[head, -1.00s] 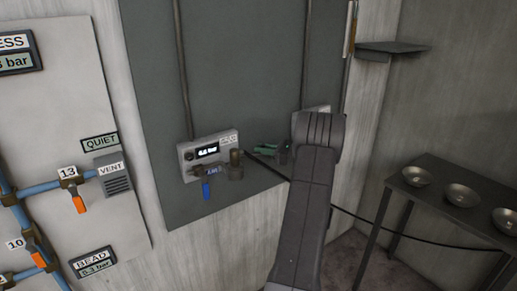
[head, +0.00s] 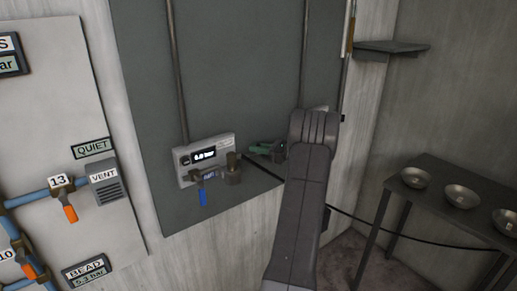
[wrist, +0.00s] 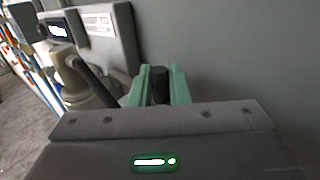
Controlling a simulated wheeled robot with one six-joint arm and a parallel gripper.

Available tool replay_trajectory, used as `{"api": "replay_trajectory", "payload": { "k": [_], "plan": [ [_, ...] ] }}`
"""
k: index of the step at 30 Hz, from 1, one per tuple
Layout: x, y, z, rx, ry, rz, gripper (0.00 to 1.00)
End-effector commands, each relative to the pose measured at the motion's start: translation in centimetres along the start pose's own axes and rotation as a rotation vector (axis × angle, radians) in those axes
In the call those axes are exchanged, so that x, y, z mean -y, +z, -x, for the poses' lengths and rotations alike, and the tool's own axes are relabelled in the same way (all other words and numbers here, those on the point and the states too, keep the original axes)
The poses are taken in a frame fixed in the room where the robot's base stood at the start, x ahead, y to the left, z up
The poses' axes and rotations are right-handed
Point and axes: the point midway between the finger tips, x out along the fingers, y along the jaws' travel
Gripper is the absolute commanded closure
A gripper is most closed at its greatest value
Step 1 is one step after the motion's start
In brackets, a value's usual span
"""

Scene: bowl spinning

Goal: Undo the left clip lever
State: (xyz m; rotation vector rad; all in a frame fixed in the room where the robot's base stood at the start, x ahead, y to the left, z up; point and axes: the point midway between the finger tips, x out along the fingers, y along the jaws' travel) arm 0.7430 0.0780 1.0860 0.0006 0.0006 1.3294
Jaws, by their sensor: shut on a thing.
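My gripper (wrist: 160,84) has green fingers, closed on a dark, upright, rounded piece (wrist: 160,78) that looks like a lever end. In the head view my gripper (head: 268,147) is low on the dark grey wall panel, just right of a dark cylindrical fitting (head: 232,170). My arm and the gripper body hide most of the clip. I cannot tell from the frames how far the lever is swung or which side it belongs to.
A black hose (head: 400,233) runs off to the right. A dark table (head: 445,185) holds metal bowls. A small shelf (head: 390,48) is above it.

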Motion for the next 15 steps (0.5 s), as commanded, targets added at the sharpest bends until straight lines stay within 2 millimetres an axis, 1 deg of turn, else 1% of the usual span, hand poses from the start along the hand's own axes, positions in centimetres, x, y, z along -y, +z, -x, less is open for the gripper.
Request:
{"api": "replay_trajectory", "payload": {
  "k": [2,3,5,6,15],
  "plan": [
    [0.11,0.22,-0.07,0.002,-0.003,0.004,1.0],
    [0.11,0.23,-0.07,0.002,-0.003,0.004,0.8],
    [0.1,0.22,-0.07,0.002,-0.002,0.004,0.69],
    [0.09,0.21,-0.07,0.002,-0.002,0.003,0.65],
    [0.07,0.08,0.21,0.001,-0.002,0.002,0.65]
  ]
}}
